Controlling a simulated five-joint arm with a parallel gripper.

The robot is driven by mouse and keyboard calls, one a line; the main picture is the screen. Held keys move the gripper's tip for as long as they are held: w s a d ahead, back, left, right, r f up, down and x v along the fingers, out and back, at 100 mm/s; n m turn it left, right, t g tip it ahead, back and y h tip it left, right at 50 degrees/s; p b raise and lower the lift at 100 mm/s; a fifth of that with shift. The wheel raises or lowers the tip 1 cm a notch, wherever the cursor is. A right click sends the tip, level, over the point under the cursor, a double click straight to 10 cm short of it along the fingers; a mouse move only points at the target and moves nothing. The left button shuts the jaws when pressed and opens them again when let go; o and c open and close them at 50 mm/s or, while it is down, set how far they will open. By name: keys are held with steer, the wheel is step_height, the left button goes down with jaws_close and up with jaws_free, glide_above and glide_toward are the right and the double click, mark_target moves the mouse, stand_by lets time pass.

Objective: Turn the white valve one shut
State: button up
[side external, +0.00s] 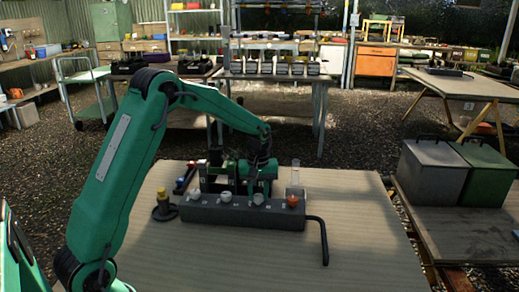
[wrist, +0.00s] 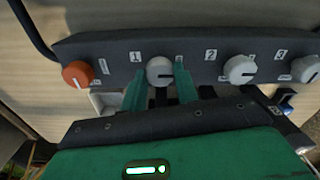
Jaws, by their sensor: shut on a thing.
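White valve one (wrist: 160,70) is a round white knob on the dark grey block (wrist: 110,50), beside the printed number 1. In the side view it is the white knob (side external: 258,199) nearest the orange one. My gripper (wrist: 162,74) has its green fingers on either side of this knob and is shut on it. In the side view my gripper (side external: 262,178) comes down behind the block, and its fingertips are hard to make out. A mark shows on the knob's face, but which setting it points to is too small to tell.
An orange knob (wrist: 78,74) is to the left of valve one, and white knobs two (wrist: 240,69) and three (wrist: 306,68) are to its right. A black bent pipe (side external: 322,240) leaves the block's end. A yellow-topped dark part (side external: 163,207) stands at its left.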

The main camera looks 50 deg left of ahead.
steer(key=shift+m, duration=0.5)
steer(key=m, duration=0.3)
steer(key=shift+m, duration=0.3)
steer(key=m, duration=0.4)
steer(key=shift+r+m, duration=0.1)
steer(key=shift+m, duration=0.2)
steer(key=m, duration=0.8)
steer(key=shift+m, duration=0.3)
steer(key=o, duration=1)
